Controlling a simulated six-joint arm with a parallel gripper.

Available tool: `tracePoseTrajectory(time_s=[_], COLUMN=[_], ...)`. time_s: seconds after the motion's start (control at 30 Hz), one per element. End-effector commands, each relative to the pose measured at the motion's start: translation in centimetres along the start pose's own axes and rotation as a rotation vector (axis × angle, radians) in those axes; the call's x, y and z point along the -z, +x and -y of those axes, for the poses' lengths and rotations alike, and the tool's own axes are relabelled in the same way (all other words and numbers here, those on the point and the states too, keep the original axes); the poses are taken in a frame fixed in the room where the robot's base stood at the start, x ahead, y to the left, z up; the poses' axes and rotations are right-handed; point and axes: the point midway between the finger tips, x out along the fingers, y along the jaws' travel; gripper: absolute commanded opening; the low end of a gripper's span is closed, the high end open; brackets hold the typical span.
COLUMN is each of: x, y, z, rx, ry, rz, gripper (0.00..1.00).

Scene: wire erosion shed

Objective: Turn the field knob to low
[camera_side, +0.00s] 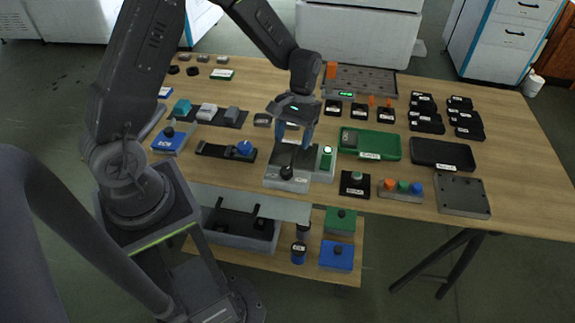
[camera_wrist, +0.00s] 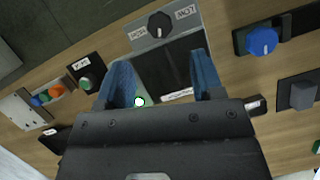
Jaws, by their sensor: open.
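The field knob is most likely the black knob (camera_side: 287,172) on a grey box (camera_side: 272,182) at the table's front edge. In the wrist view the black knob (camera_wrist: 158,24) sits between two labels at the top of the picture, one reading like LOW and one like HIGH, upside down. Which way the knob points is too small to tell surely. My gripper (camera_side: 294,135) is open and empty above the dark panel behind the knob. In the wrist view its blue fingers (camera_wrist: 162,66) are spread apart, and the knob lies beyond them, untouched.
A blue knob (camera_side: 244,148) on a black base is to the left, and a black box with a green button (camera_side: 355,178) to the right. Several boxes fill the table's right side.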

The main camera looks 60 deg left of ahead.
Motion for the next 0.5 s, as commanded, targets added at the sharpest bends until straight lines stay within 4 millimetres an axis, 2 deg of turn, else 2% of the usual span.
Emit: tracePoseTrajectory(time_s=[0.03, 0.2, 0.4, 0.5], x=[-0.1, -0.1, -0.1, 0.0], y=[1.2, 4.5, 7.3, 8.0], z=[0.0, 0.0, 0.0, 0.0], rx=[0.002, 0.001, 0.000, -0.001], ry=[0.001, 0.000, 0.002, 0.002], rz=[0.005, 0.004, 0.002, 0.000], gripper=[0.61, 0.61, 0.61, 0.61])
